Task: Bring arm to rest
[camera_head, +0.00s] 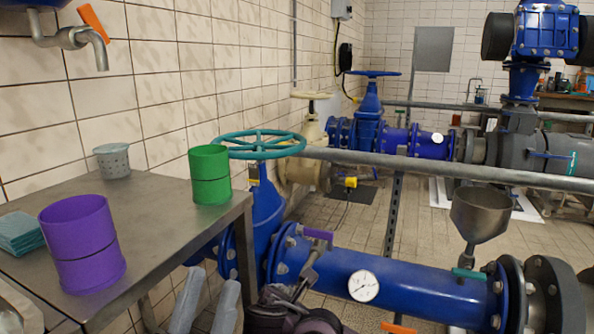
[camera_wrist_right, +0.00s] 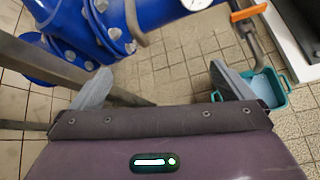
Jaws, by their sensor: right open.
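The steel table (camera_head: 150,215) holds a purple cylinder (camera_head: 82,245), a green cylinder (camera_head: 209,174), a grey cup (camera_head: 112,160) and teal cloths (camera_head: 20,233). A blue pipe (camera_head: 400,288) with a gauge runs ahead. A teal bin (camera_wrist_right: 270,90) stands on the floor.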

